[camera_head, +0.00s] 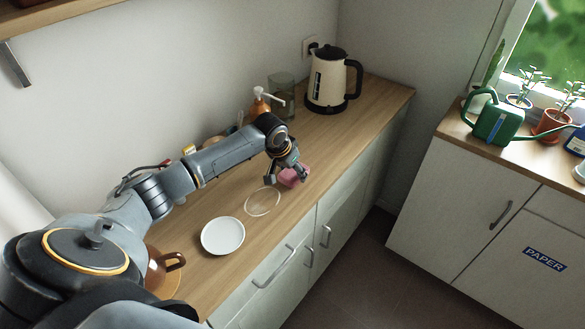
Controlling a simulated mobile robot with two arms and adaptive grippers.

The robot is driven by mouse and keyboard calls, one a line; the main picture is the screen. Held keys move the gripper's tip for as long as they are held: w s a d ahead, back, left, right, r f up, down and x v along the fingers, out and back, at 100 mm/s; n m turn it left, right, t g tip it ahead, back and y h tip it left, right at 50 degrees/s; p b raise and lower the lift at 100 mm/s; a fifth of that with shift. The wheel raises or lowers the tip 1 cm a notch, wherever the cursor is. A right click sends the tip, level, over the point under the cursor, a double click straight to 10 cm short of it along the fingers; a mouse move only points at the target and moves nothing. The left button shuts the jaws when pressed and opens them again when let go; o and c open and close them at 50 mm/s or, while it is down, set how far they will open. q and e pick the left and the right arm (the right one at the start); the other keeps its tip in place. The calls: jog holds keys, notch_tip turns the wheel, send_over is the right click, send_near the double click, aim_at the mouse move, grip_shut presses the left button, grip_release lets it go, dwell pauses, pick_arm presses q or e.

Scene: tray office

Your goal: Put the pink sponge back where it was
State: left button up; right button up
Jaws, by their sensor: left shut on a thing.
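The pink sponge (291,177) is in my left gripper (287,178), over the wooden counter near its front edge. The left gripper is shut on the sponge, and its fingers hide part of it. I cannot tell whether the sponge touches the counter. A thin pale ring outline (262,202) lies on the counter just left of and nearer than the sponge. My right gripper is not in view.
A white plate (223,236) and a brown mug (163,270) stand on the near counter. A soap bottle (259,104), a glass (281,94) and a cream kettle (328,82) stand behind the gripper. A green watering can (497,123) is on the right cabinet.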

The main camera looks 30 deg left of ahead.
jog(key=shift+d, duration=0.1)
pick_arm(q)
jog(key=shift+f, duration=0.2)
jog(key=o, duration=0.9)
jog(key=shift+o, duration=0.6)
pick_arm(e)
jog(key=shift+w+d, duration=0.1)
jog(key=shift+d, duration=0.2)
pick_arm(q)
jog(key=shift+r, duration=0.1)
jog(key=shift+s+r, duration=0.1)
jog(key=shift+r, duration=0.4)
jog(key=b+v, duration=0.1)
jog(key=v, duration=1)
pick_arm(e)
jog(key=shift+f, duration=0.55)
pick_arm(q)
jog(key=shift+r, duration=0.1)
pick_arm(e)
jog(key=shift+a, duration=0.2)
pick_arm(q)
jog(key=shift+d, duration=0.1)
